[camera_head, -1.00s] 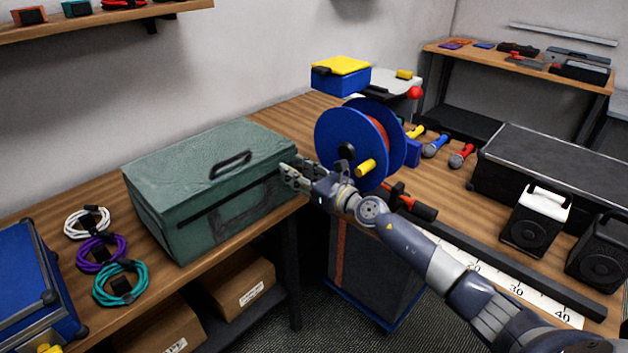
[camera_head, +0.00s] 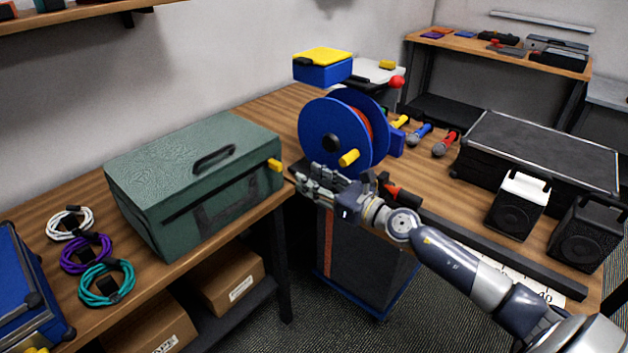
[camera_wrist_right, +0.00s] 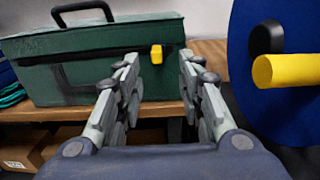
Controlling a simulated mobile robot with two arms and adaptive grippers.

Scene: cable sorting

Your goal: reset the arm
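My right gripper (camera_head: 312,183) is in front of the blue cable reel (camera_head: 330,130), near the right end of the green case (camera_head: 195,180). In the right wrist view the gripper (camera_wrist_right: 155,85) has its two fingers apart with nothing between them. Beyond them stands the closed green case (camera_wrist_right: 95,60), with a yellow latch (camera_wrist_right: 156,54) on it. The latch also shows in the head view (camera_head: 274,165). The blue reel with its yellow handle (camera_wrist_right: 290,69) is to the right of the fingers. My left gripper is not in view.
White (camera_head: 70,223), purple (camera_head: 86,254) and teal (camera_head: 106,284) cable coils lie left of the case. A gap with floor separates the two table parts in front.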

